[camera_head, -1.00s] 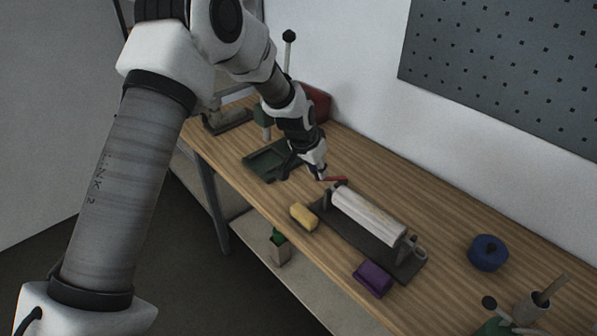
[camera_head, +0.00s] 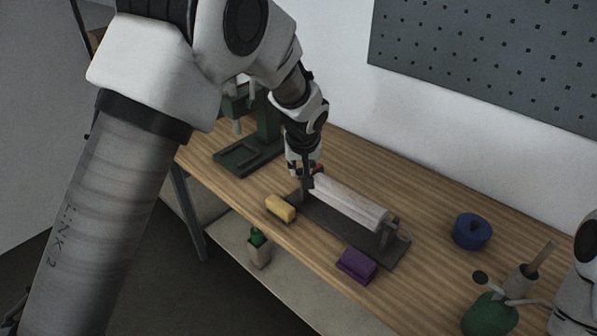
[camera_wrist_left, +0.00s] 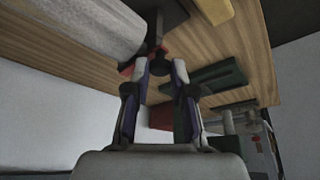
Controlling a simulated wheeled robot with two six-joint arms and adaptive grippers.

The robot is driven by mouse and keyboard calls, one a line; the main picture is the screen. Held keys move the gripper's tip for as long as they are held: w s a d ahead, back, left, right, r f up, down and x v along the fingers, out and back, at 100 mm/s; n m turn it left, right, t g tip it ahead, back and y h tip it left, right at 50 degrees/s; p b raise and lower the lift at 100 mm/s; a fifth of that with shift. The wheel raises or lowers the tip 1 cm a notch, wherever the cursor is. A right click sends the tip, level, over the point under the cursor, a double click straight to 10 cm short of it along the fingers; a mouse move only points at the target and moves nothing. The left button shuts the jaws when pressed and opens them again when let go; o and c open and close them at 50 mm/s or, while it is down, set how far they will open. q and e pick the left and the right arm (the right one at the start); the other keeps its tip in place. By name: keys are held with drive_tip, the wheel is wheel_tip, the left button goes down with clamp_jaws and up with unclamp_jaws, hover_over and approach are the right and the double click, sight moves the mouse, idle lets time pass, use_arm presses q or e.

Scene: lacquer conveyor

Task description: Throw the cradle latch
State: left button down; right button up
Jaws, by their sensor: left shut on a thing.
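The cradle has a dark base plate (camera_head: 330,231) on the bench, with a pale roller (camera_head: 347,205) lying along it between end supports. The red latch lever (camera_head: 319,168) is at the cradle's far left end, mostly hidden by my left gripper (camera_head: 306,180). In the left wrist view the red lever (camera_wrist_left: 127,69) shows between and beside the fingertips, under the pale roller (camera_wrist_left: 85,28). My left gripper (camera_wrist_left: 160,72) is shut on the lever.
A yellow block (camera_head: 281,208) and a purple block (camera_head: 356,265) lie near the bench's front edge. A blue lidded pot (camera_head: 472,231) and a green can (camera_head: 490,316) are to the right. A green press (camera_head: 235,158) stands behind left. The wall rises close behind the bench.

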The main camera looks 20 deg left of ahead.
idle(0.4)
use_arm(q)
drive_tip(key=c, duration=1)
unclamp_jaws()
drive_tip(key=shift+d, duration=0.1)
drive_tip(key=v, duration=1.2)
drive_tip(key=shift+w, duration=0.1)
